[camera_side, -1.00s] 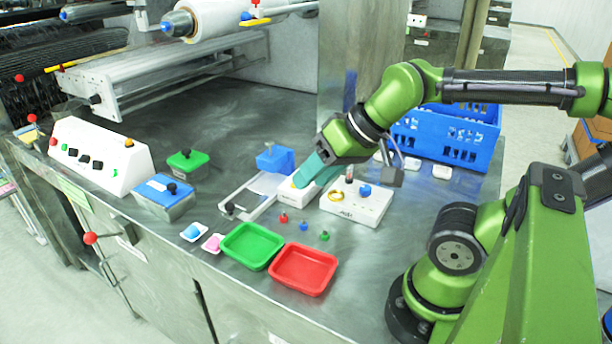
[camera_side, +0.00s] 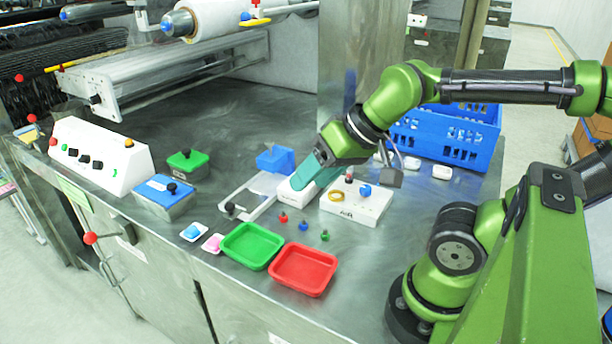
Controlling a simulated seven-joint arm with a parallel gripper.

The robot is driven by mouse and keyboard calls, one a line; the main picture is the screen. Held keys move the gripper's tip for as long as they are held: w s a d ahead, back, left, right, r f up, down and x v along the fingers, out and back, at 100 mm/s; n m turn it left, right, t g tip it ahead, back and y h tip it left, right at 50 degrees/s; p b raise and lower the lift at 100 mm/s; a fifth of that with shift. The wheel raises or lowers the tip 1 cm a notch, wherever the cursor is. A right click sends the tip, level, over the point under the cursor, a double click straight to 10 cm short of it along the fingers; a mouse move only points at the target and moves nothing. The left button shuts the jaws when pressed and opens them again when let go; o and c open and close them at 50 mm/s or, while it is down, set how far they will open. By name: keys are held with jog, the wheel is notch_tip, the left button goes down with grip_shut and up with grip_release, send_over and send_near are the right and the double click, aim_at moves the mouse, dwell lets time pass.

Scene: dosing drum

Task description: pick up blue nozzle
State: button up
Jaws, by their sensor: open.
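The blue nozzle (camera_side: 303,227) is a small blue piece standing on the steel table, between a red nozzle (camera_side: 283,217) and a green nozzle (camera_side: 325,235). My gripper (camera_side: 300,186) has teal fingers and points down and left. It is above and behind the nozzles, at a white block (camera_side: 290,194) beside the white AIR box. It is apart from the blue nozzle. Its fingertips partly overlap the white block, and I cannot tell whether they touch it.
The white AIR box (camera_side: 352,208) stands right of the nozzles, with a brass ring and a blue knob on top. A green tray (camera_side: 252,262) and a red tray (camera_side: 330,283) lie in front. A blue crate (camera_side: 480,150) stands behind.

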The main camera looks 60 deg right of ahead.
jog(key=w+d+f+m+g, duration=0.1)
jog(key=w+f+m+g, duration=0.2)
jog(key=w, duration=0.1)
jog(key=m+g+h, duration=0.2)
jog(key=m+g, duration=0.2)
jog(key=m, duration=2.4)
send_over(303, 220)
jog(key=f, duration=1.5)
jog(key=shift+w+a+f, duration=0.15)
jog(key=shift+w+f, duration=0.05)
jog(key=shift+f, duration=0.2)
jog(key=f, duration=0.4)
jog(key=shift+s+d+f, duration=0.15)
jog(key=shift+s+d, duration=0.05)
jog(key=shift+d, duration=0.1)
jog(key=shift+f, duration=0.45)
